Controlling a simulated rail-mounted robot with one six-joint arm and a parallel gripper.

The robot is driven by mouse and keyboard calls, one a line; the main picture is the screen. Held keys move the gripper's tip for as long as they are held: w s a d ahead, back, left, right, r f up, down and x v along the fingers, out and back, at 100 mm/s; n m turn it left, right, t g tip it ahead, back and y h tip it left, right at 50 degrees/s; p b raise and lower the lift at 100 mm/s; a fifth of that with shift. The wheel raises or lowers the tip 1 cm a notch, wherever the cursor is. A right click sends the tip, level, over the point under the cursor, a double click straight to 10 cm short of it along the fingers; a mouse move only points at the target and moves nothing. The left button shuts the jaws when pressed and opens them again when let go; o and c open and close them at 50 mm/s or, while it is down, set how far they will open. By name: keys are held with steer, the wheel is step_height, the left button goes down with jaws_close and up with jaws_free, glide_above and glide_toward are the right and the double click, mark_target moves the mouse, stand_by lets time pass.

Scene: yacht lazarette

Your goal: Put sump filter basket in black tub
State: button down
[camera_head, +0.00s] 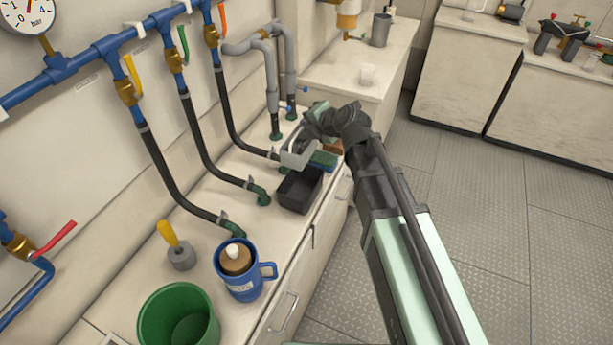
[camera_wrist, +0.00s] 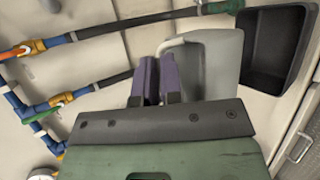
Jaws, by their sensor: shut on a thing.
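My gripper (camera_wrist: 160,78) is shut on a pale grey, cup-like piece with a bent handle, which I take to be the sump filter basket (camera_wrist: 216,62). In the head view the basket (camera_head: 297,157) hangs from my gripper, just above and behind the black tub in the picture. The black tub (camera_head: 296,206) stands on the counter near its front edge, with its dark inside open upward. In the wrist view the tub (camera_wrist: 279,52) is right of the basket, and the basket appears outside it. My fingertips are partly hidden in the head view.
A green and blue sponge-like block (camera_head: 323,160) lies behind the tub. Black hoses (camera_head: 215,145) run down to the counter left of it. A blue mug (camera_head: 240,280), a yellow-handled grey piece (camera_head: 181,256) and a green bucket (camera_head: 178,318) stand nearer the camera.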

step_height(320, 180, down, 18)
steer(key=b, duration=1.6)
steer(key=shift+f, duration=0.25)
steer(key=shift+r, duration=0.25)
steer(key=shift+f, duration=0.15)
steer(key=c, duration=1.3)
jaws_free()
steer(key=shift+r, duration=0.2)
steer(key=p+v, duration=0.6)
steer(key=v, duration=0.6)
steer(key=s+d+f+m+g+h, duration=0.2)
steer(key=s+d+m+g, duration=0.1)
steer(key=m, duration=0.6)
steer(key=s+d+f+m+g+h, duration=0.3)
steer(key=s+d+m, duration=0.2)
steer(key=m, duration=0.5)
steer(key=s+d+f+m+g+h, duration=0.2)
steer(key=s+m, duration=0.4)
steer(key=m, duration=0.4)
steer(key=shift+d+f+g+h, duration=0.2)
steer(key=shift+d+f+g, duration=0.1)
steer(key=shift+d, duration=0.4)
steer(key=shift+d+f+g+h, duration=0.2)
steer(key=shift+d+f, duration=0.1)
steer(key=shift+d, duration=0.35)
